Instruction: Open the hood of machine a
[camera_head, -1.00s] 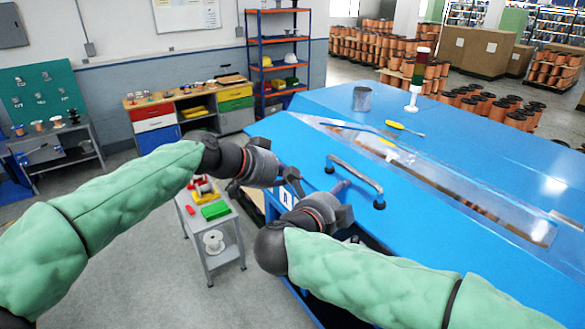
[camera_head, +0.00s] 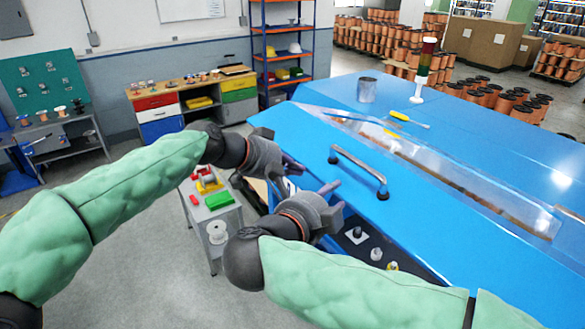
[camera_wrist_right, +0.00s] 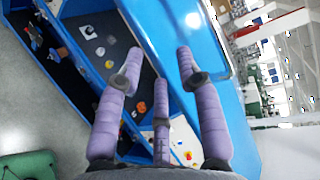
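Machine a is the large blue machine; its blue hood (camera_head: 425,215) carries a dark-ended bar handle (camera_head: 357,170) and a clear window strip (camera_head: 470,180). The hood's front edge stands raised over a dark gap, where several small parts (camera_head: 376,254) show inside. My left gripper (camera_head: 281,150) is at the hood's left front edge, fingers spread. My right gripper (camera_head: 333,200) is below the handle at the front edge, fingers apart. In the right wrist view its purple fingers (camera_wrist_right: 160,75) are spread, with the hood's blue edge (camera_wrist_right: 160,35) between them. Contact with the hood cannot be told.
A grey cart (camera_head: 225,240) with coloured bins stands left of the machine. A metal cup (camera_head: 367,90), a yellow-handled tool (camera_head: 408,119) and a signal light (camera_head: 424,68) are on the machine top. A workbench (camera_head: 190,100) and shelf rack stand behind.

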